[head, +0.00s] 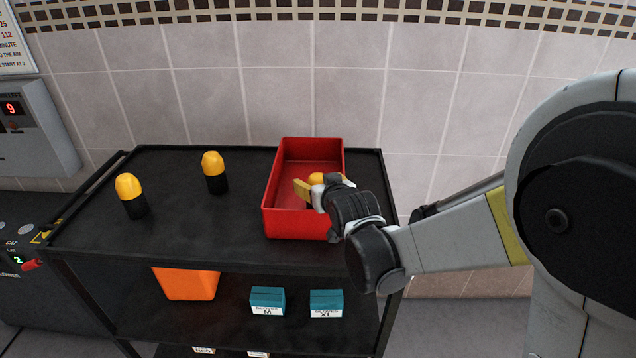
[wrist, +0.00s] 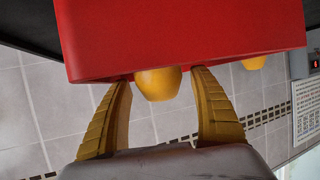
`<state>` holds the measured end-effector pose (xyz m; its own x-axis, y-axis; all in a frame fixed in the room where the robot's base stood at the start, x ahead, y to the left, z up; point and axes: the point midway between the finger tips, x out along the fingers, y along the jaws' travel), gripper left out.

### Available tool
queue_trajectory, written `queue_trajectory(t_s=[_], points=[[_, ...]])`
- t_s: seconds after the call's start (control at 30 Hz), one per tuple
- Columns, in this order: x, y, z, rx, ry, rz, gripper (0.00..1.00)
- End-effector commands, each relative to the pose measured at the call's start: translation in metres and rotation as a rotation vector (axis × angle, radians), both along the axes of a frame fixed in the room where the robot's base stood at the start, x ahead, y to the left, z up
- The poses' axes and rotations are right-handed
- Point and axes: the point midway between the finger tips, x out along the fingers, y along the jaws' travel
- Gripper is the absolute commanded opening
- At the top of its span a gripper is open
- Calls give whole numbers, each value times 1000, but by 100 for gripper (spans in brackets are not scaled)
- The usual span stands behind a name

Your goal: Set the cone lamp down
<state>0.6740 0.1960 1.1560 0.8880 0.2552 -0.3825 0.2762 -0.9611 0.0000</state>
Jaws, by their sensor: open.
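A cone lamp (head: 317,178) with a yellow top is at the red tray (head: 283,222), partly hidden by my gripper (head: 307,188). In the wrist view its yellow top (wrist: 158,83) shows between my two spread fingers, with gaps on both sides. The red tray wall (wrist: 185,35) hides the rest of it, so I cannot tell what its base rests on. Two more cone lamps with yellow tops and black bases stand upright on the cart top, one at the far left (head: 131,195) and one nearer the tray (head: 214,172).
The black cart top (head: 190,220) is clear around the two left lamps and has a raised rim. Its lower shelf holds an orange bin (head: 187,283) and two teal glove boxes (head: 267,300). A tiled wall (head: 200,100) stands close behind the cart.

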Motion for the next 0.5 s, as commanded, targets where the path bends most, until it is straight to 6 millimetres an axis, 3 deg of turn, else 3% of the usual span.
queue_trajectory(t_s=[0.13,0.5], points=[[-17,-5,11,0,0,0,72],[-88,-25,42,0,0,0,72]])
